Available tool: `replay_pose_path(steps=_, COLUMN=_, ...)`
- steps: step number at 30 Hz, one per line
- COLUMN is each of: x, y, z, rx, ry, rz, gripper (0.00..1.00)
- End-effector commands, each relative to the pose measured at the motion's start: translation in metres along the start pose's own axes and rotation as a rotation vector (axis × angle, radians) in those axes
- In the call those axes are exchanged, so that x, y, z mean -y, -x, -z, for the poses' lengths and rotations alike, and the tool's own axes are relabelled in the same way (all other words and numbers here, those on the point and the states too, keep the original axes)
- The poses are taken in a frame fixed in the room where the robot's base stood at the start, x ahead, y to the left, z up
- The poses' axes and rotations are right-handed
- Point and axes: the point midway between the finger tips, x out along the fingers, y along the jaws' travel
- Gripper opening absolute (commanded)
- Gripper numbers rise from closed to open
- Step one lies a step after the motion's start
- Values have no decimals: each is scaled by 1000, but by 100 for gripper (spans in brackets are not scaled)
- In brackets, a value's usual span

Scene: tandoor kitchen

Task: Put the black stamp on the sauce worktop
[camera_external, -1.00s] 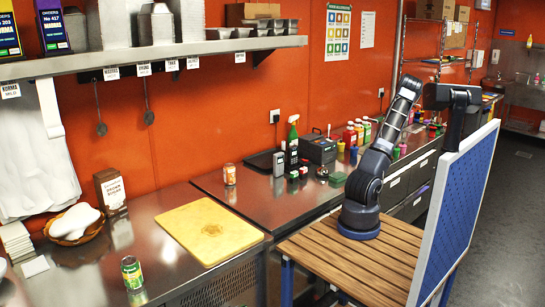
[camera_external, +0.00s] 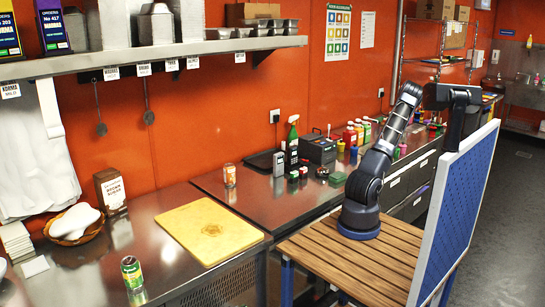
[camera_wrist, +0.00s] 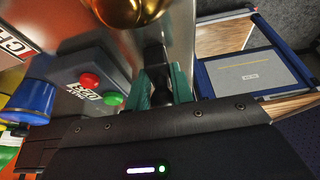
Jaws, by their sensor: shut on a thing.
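In the wrist view my gripper (camera_wrist: 161,88) has two teal fingers closed on the black stamp (camera_wrist: 155,82), a dark upright shape between them. Its lower end is hard to make out. In the external view the gripper and stamp are hidden behind the white-and-blue panel at the right, and only my arm shows. Steel worktops (camera_external: 275,212) run along the orange wall in the external view; no label there tells me which is the sauce worktop. A steel surface (camera_wrist: 183,35) shows beyond the fingers in the wrist view.
In the wrist view, a grey box with a red and a green button (camera_wrist: 92,82) is close left of the fingers. A golden rounded vessel (camera_wrist: 130,10) is above, a blue jar (camera_wrist: 32,100) further left.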

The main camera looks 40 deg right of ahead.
Motion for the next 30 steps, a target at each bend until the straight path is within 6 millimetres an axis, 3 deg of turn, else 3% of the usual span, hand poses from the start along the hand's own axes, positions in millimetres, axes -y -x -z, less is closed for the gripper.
replay_pose_path(steps=3, x=0, y=-2, z=-1, rx=0, ry=0, rz=0, gripper=0)
replay_pose_path(steps=4, x=0, y=-3, z=-1, rx=0, ry=0, rz=0, gripper=25)
replay_pose_path(steps=7, x=0, y=-2, z=-1, rx=0, ry=0, rz=0, gripper=45)
replay_pose_path(steps=20, x=0, y=7, z=0, rx=1, ry=0, rz=0, gripper=45)
replay_pose_path(steps=30, x=0, y=67, z=0, rx=3, ry=0, rz=0, gripper=45)
